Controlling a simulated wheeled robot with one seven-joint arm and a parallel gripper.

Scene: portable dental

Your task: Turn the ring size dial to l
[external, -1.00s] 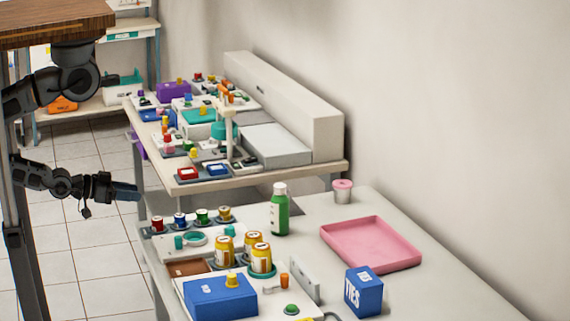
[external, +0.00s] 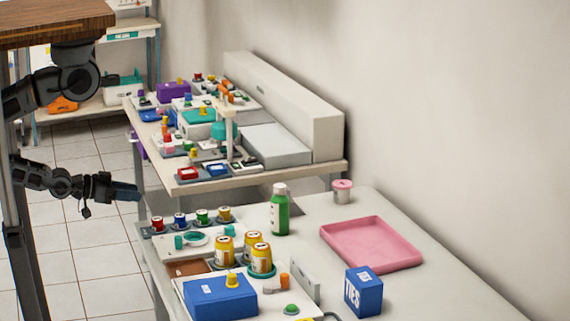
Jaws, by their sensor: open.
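My gripper (external: 127,191) is at the left, in the air beside the left edge of the near table. It points right and is open, with nothing seen between its fingers; the finger gap is too small to make out. I cannot tell for sure which part is the ring size dial, and no size letters are readable. A round teal ring-like part (external: 196,238) lies on a white panel on the near table, to the right of and below my gripper. A small teal knob (external: 179,242) stands beside it. My gripper is apart from both.
The near table (external: 420,290) holds several coloured knobs (external: 202,216), yellow jars (external: 261,257), a blue box (external: 220,298), a green bottle (external: 279,210), a pink tray (external: 370,243) and a blue TIES box (external: 363,292). A crowded bench (external: 285,179) stands behind. Tiled floor is open at left.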

